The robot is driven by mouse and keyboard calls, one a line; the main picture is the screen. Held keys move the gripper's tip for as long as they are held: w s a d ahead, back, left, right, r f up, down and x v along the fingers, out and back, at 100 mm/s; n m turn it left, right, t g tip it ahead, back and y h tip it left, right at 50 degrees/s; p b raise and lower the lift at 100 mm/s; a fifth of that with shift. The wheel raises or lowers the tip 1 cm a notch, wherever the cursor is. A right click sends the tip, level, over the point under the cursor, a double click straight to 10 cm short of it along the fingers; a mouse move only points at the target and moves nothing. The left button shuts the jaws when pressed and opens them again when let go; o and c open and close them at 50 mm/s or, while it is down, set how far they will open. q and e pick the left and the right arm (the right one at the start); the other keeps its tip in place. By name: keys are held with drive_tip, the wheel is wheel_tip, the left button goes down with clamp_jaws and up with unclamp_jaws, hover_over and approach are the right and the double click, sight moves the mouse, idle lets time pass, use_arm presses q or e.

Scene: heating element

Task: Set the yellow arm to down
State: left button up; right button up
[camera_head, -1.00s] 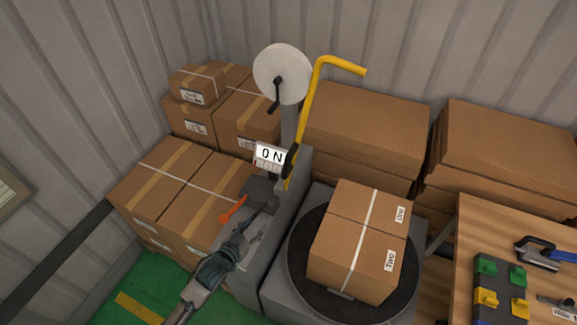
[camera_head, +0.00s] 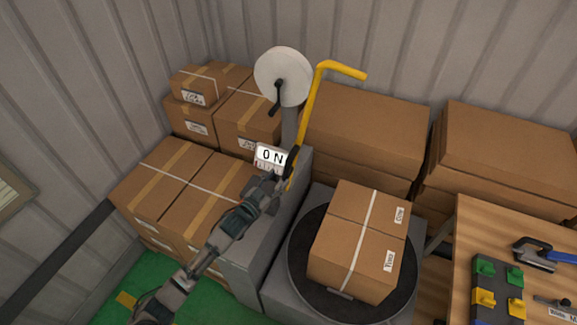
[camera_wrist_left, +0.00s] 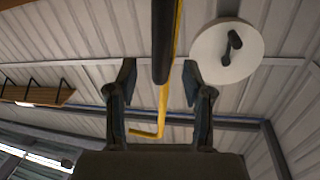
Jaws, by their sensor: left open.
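The yellow arm (camera_head: 311,105) stands up from the side of the grey machine, with its bent end at the top pointing right. Its lower end meets a black part (camera_head: 292,161) next to the "ON" sign (camera_head: 270,156). My left gripper (camera_head: 276,182) is just below and left of that black part, open. In the left wrist view the two fingers (camera_wrist_left: 159,75) are spread, with the black part (camera_wrist_left: 160,45) and the yellow arm (camera_wrist_left: 162,110) lined up in the gap between them. I cannot tell whether they touch. My right gripper is not in view.
A white roll with a crank (camera_head: 283,76) stands behind the sign. A strapped box (camera_head: 360,240) sits on a black turntable (camera_head: 300,262) to the right. Boxes (camera_head: 165,190) fill the left side. A wooden table (camera_head: 480,230) with tools is at the right.

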sight(285, 170)
use_arm(q)
drive_tip(key=x, duration=0.5)
drive_tip(key=shift+w+d+p, duration=0.1)
drive_tip(key=shift+w+p, duration=0.2)
drive_tip(key=shift+w, duration=0.1)
drive_tip(key=shift+w+d, duration=0.35)
clamp_jaws()
